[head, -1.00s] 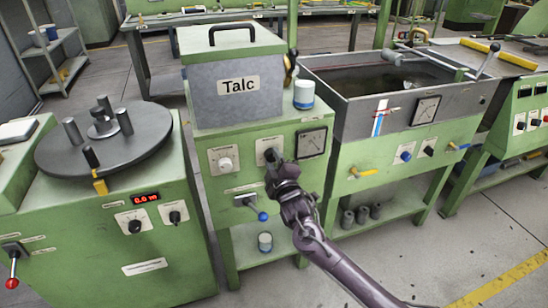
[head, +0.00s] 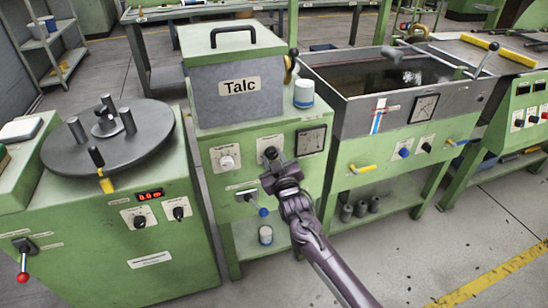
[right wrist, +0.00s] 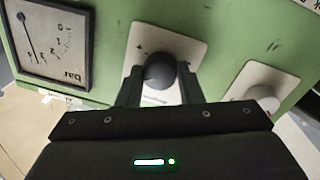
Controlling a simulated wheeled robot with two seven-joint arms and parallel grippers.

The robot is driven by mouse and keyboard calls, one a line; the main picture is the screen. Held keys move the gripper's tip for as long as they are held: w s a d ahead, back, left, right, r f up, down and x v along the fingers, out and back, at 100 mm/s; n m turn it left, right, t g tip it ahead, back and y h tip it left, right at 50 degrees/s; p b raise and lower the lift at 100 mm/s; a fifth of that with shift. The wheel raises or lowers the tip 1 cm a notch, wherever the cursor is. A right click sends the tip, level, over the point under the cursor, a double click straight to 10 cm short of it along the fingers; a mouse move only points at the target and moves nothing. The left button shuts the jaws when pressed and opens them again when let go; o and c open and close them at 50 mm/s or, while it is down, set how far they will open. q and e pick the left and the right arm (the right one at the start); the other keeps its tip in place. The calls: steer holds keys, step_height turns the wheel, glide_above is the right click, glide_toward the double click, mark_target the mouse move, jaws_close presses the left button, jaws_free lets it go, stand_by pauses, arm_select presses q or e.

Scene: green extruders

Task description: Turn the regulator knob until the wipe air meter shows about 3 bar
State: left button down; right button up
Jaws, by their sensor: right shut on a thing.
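The regulator knob is a round black knob (right wrist: 159,70) on a pale plate (right wrist: 185,50), on the front of the green cabinet under the Talc box. My right gripper (right wrist: 157,88) is shut on it, one finger on each side. In the head view the knob (head: 270,154) is partly hidden by the right gripper (head: 271,163). A square dial meter (head: 311,140) sits just right of it; in the right wrist view this meter (right wrist: 50,45) appears upside down, marked "bar", with a dark needle. Its exact reading is too small to tell. My left gripper is not in view.
A white knob (head: 226,162) sits left on the same panel, with a blue-tipped lever (head: 262,212) below. A grey tank (head: 345,105) with its own meter (head: 424,108) stands right. A machine with a round dark turntable (head: 70,152) stands left.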

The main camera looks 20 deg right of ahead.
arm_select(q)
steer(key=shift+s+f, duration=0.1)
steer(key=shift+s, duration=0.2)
arm_select(e)
steer(key=shift+f+m, duration=0.1)
steer(key=shift+m, duration=0.2)
steer(key=o, duration=1)
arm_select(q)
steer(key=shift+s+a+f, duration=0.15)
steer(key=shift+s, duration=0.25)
arm_select(e)
steer(key=s, duration=0.7)
steer(key=shift+s+a, duration=0.1)
steer(key=shift+s, duration=0.3)
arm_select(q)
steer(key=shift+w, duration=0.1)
